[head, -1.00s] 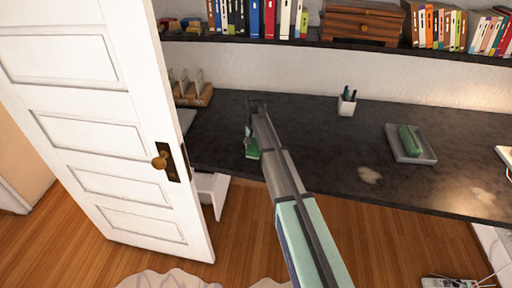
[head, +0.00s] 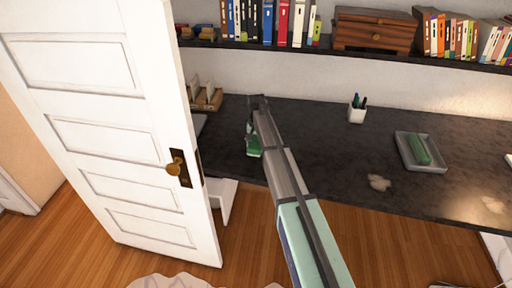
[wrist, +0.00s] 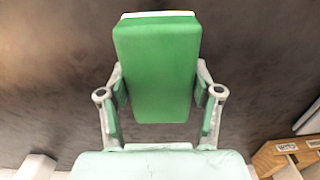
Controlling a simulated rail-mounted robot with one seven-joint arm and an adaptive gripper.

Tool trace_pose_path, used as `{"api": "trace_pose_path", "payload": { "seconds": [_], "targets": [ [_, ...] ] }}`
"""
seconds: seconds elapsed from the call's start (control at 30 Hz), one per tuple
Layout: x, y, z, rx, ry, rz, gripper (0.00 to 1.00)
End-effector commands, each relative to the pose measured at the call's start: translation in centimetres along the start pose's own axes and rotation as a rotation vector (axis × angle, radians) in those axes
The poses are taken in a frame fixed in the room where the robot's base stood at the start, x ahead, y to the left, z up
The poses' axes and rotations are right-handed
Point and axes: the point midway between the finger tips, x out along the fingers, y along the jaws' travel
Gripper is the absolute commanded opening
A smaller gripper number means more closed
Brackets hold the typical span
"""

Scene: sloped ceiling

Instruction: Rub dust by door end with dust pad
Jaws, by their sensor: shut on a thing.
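My gripper (wrist: 160,95) is shut on a green dust pad (wrist: 155,60) with a white edge, one finger on each side of it. In the head view the pad (head: 253,146) is at the door-side end of the dark desk (head: 310,150). I cannot tell whether it touches the desktop. One pale dust patch (head: 379,182) lies near the desk's front edge, right of the pad. Another dust patch (head: 493,204) lies farther right. Any dust under the pad or arm is hidden. The white door (head: 120,130) stands left of the desk.
A tray (head: 440,165) with a green block-like item (head: 420,149) lies on the right of the desk. A white pen cup (head: 357,113) stands at the back. A wooden card holder (head: 208,100) is beside the door. A bookshelf (head: 290,47) runs above. The desk's middle is clear.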

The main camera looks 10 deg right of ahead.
Motion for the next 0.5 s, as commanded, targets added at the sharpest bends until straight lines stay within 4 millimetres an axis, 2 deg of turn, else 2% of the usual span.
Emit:
{"api": "trace_pose_path", "payload": {
  "seconds": [0.03,0.23,0.5],
  "targets": [
    [-0.8,0.0,0.0,0.0,0.001,0.0,0.26],
    [-2.5,0.0,0.0,0.0,0.0,0.0,0.26],
    [-3.2,0.1,0.0,0.0,0.0,0.0,0.26]
  ]
}}
